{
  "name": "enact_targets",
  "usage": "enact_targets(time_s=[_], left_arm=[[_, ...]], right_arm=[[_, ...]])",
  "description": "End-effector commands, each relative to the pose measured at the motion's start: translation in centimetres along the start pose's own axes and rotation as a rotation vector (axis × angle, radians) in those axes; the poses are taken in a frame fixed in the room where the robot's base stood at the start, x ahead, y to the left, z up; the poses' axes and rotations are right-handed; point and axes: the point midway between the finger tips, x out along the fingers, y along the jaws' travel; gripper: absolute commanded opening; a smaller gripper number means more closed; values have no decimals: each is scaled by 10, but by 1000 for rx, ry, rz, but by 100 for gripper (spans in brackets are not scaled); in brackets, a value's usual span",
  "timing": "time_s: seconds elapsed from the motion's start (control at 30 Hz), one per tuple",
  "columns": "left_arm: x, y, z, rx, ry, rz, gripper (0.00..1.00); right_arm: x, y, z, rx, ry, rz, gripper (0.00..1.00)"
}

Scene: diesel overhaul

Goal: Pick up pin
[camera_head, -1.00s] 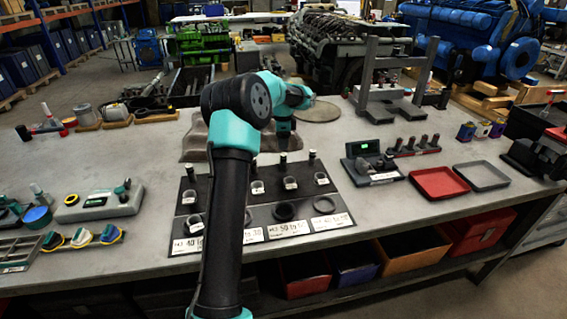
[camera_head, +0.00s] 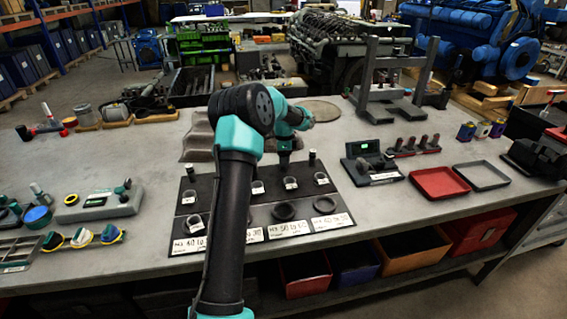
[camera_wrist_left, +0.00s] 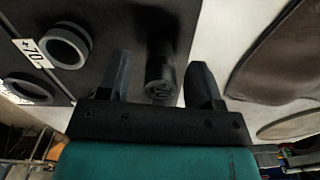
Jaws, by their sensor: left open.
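A dark cylindrical pin (camera_wrist_left: 161,78) stands on the black board, and in the left wrist view it lies between the two fingers of my left gripper (camera_wrist_left: 163,84). The fingers are open, with a visible gap on each side of the pin. In the head view my left gripper (camera_head: 284,158) points down over the back edge of the black board (camera_head: 265,193), and this pin is largely hidden there. Another dark pin (camera_head: 312,158) stands to its right, and one more (camera_head: 190,171) stands at the board's back left. My right gripper is not in view.
Dark rings (camera_head: 284,211) and number labels lie on the board. A brown moulded part (camera_head: 198,141) lies behind it. To the right are a device with a green display (camera_head: 368,160), a red tray (camera_head: 438,183) and a grey tray (camera_head: 481,175).

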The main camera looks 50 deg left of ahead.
Motion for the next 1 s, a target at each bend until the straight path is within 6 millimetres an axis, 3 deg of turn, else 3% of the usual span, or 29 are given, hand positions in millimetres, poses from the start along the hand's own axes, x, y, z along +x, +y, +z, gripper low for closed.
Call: enact_targets(time_s=[0.2,0.67,1.0], left_arm=[[18,0,1,-1,-1,-2,59],[18,0,0,-1,-1,-2,58],[18,0,0,-1,-1,-2,26]], right_arm=[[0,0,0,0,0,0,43],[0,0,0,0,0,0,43],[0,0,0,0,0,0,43]])
